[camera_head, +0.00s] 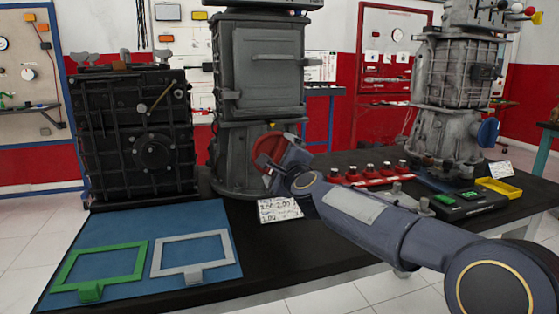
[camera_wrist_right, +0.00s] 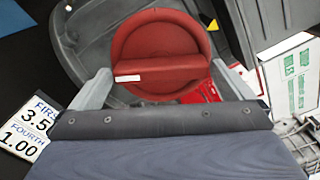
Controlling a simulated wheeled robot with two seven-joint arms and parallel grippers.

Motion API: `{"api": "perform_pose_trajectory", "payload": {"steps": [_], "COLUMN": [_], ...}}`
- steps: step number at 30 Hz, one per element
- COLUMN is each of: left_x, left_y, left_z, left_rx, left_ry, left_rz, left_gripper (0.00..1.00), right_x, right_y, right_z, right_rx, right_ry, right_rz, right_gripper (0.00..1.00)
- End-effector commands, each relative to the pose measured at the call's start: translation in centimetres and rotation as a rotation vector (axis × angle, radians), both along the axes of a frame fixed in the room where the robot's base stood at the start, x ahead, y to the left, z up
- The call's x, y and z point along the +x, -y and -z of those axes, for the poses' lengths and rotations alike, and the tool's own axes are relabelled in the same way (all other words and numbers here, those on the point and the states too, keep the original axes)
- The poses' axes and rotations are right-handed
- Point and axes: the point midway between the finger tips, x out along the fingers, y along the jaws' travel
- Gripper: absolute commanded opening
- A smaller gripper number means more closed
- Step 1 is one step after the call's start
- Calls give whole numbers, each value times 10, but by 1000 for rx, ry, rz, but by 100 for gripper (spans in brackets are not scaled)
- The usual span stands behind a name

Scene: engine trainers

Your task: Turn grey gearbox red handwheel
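The red handwheel (camera_head: 266,147) sits low on the front of the tall grey gearbox (camera_head: 262,65) in the middle of the bench. In the right wrist view the handwheel (camera_wrist_right: 160,40) is a round red disc with a raised crossbar carrying a small white label. My right gripper (camera_head: 281,158) is in front of the handwheel and partly hides it in the head view. In the right wrist view its two fingers (camera_wrist_right: 160,72) are wide apart, one on each side of the wheel's lower part. I cannot tell whether they touch it. My left gripper is not in view.
A black gearbox (camera_head: 135,140) stands to the left and a light grey gearbox with a blue handwheel (camera_head: 488,132) to the right. A red rack (camera_head: 370,178) of several pieces is close to my right arm. Green (camera_head: 101,264) and grey (camera_head: 191,257) frames lie on a blue mat (camera_head: 215,216).

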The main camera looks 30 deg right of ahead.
Motion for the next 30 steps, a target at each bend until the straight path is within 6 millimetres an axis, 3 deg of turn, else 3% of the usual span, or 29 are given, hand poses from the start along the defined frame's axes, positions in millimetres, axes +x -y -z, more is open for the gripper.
{"api": "perform_pose_trajectory", "payload": {"steps": [8,20,30], "left_x": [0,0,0], "left_y": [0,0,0], "left_z": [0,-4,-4], "left_rx": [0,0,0], "left_ry": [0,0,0], "left_rz": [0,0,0], "left_gripper": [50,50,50], "right_x": [-11,-70,-76], "right_y": [-3,-16,-18], "right_z": [-1,-1,0], "right_rx": [0,0,0], "right_ry": [1,2,0], "right_rz": [0,1,0], "right_gripper": [100,100,100]}}
